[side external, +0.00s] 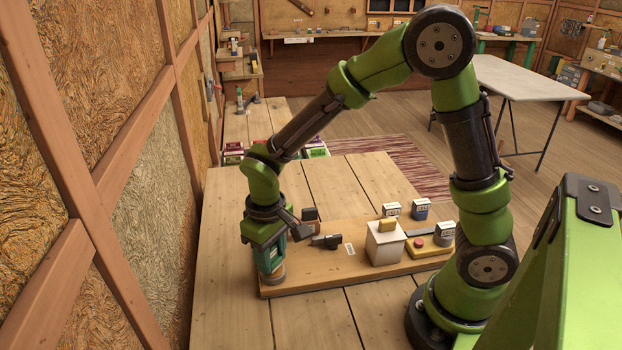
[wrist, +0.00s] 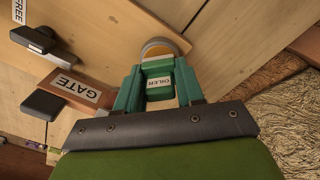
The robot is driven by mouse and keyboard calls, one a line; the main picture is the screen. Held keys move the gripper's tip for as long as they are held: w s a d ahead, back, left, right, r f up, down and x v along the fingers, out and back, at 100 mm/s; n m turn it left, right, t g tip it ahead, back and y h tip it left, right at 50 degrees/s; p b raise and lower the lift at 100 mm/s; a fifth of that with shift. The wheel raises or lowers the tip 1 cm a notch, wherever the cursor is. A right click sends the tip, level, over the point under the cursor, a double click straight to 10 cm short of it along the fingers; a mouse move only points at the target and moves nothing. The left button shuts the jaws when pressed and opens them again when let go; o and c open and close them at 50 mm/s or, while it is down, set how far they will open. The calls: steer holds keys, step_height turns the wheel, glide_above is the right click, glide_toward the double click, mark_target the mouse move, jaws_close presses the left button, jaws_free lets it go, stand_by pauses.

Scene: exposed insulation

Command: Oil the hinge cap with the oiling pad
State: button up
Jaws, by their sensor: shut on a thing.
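My gripper (side external: 268,256) points down at the left end of a raised wooden board (side external: 320,270). In the wrist view my gripper (wrist: 158,86) has its green fingers shut on the oiler (wrist: 159,82), a green block with a white "OILER" label. A round grey and tan piece (wrist: 162,46) lies just beyond the oiler's far end. It also shows under my gripper in the side view (side external: 272,275), at the board's edge. I cannot tell whether it is the hinge cap or the oiler's pad, nor whether pad and cap touch.
A brown block labelled "GATE" (wrist: 82,91) and dark handle-like parts (side external: 326,241) lie beside my gripper. A white box (side external: 385,246) with a yellow block on top, a yellow base with a red button (side external: 428,246) and labelled containers (side external: 420,209) stand right. The table's front is clear.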

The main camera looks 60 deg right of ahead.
steer(key=shift+f, duration=0.55)
stand_by(1.0)
steer(key=shift+r, duration=3.55)
